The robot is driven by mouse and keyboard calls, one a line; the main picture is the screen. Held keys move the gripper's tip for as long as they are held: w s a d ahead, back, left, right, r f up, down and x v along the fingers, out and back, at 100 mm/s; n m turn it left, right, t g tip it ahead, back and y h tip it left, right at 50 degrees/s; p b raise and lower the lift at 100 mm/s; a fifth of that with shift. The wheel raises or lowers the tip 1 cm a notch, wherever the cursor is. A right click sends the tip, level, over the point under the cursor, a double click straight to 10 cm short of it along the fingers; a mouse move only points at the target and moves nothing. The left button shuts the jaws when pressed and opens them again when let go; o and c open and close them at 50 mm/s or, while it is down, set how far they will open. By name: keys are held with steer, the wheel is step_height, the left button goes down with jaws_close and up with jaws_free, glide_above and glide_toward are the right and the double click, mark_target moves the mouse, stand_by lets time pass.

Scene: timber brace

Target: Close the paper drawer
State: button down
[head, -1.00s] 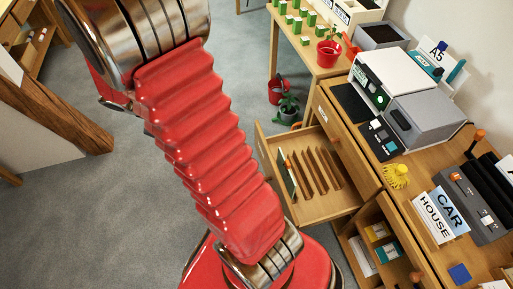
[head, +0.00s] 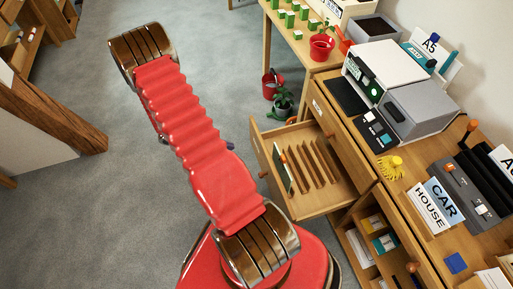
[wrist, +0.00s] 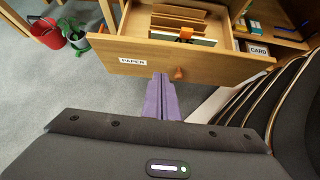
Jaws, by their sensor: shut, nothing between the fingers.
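The paper drawer (head: 330,205) stands open below the desk in the head view, pulled out to the left, with upright wooden dividers inside. In the wrist view its front panel (wrist: 205,64) bears a "PAPER" label (wrist: 133,61) and a small brown knob (wrist: 179,73). My gripper (wrist: 158,77) shows in the wrist view as purple fingers, shut and empty. Its tips are at the lower edge of the drawer front, just left of the knob; whether they touch cannot be told. In the head view my arm hides most of the gripper.
A red bucket (wrist: 47,34) and a potted plant (wrist: 72,32) stand on the floor beyond the drawer. An open compartment with a "CARD" box (wrist: 257,48) lies beside it. A wooden beam (head: 50,115) stands at left. The grey floor left of the drawer is clear.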

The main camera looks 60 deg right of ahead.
steer(key=shift+s+d+f, duration=0.2)
steer(key=shift+s+f, duration=0.15)
steer(key=shift+f, duration=0.35)
glide_toward(263, 150)
steer(key=shift+x, duration=2.95)
steer(key=shift+w+f, duration=0.15)
steer(key=shift+w, duration=0.05)
